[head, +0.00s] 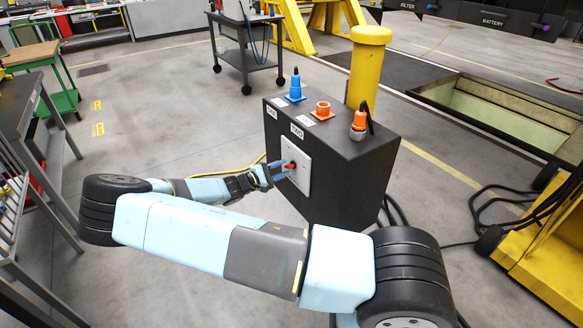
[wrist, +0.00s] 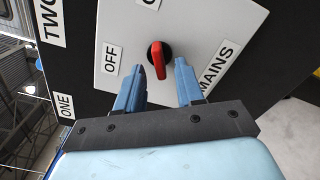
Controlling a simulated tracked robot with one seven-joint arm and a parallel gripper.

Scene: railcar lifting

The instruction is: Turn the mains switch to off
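The red mains switch knob (wrist: 158,60) sits on a pale square plate (wrist: 190,25) on the side of a black box (head: 345,150). The OFF label (wrist: 112,58) is left of the knob and the MAINS label (wrist: 216,66) right. My gripper (wrist: 160,75) is open, its blue fingers apart on either side of the knob's lower end, with visible gaps. In the head view the knob (head: 290,166) is partly hidden by my gripper (head: 279,171).
Blue and orange connectors (head: 323,108) stand on top of the box, with labels ONE and TWO. A yellow post (head: 366,70) rises behind it. Black cables lie on the floor at the right, near a yellow machine (head: 545,240). An open pit (head: 500,110) lies beyond.

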